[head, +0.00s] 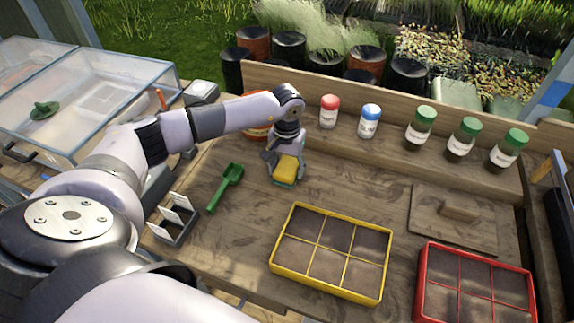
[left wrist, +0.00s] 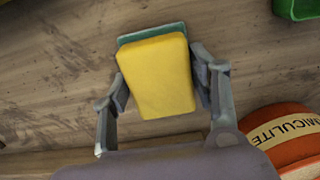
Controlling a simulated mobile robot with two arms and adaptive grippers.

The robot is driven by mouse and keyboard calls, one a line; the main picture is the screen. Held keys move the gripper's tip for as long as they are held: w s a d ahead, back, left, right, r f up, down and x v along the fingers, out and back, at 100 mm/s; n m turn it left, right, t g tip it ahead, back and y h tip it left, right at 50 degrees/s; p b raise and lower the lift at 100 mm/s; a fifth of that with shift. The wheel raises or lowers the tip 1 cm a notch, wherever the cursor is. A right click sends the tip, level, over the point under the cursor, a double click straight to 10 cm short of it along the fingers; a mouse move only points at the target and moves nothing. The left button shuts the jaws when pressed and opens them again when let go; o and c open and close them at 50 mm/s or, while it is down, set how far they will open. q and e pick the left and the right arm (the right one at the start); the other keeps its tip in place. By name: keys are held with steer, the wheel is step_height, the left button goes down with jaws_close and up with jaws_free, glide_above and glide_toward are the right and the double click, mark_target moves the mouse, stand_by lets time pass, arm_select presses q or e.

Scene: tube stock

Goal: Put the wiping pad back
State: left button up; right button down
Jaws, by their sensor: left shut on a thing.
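The wiping pad (head: 287,168) is a yellow block with a green underside. My left gripper (head: 287,177) is shut on it, one finger on each side, near the back of the wooden bench. In the left wrist view the pad (left wrist: 158,75) sits between the two fingers of my left gripper (left wrist: 165,85), and its green layer shows along the far edge. I cannot tell whether the pad touches the bench top. My right gripper is not in view.
A green scoop (head: 226,187) and a small rack (head: 175,217) lie left of the pad. A yellow-rimmed tray (head: 276,257) and a red-rimmed tray (head: 421,290) stand in front. An orange vermiculite tub (left wrist: 285,130) is close to the gripper. Bottles (head: 368,121) line the back shelf.

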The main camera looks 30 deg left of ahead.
arm_select(q)
steer(key=shift+f+b, duration=0.15)
steer(key=shift+b, duration=0.15)
steer(key=o, duration=0.8)
steer(key=shift+c, duration=0.2)
steer(key=o, duration=0.4)
steer(key=shift+c, duration=0.2)
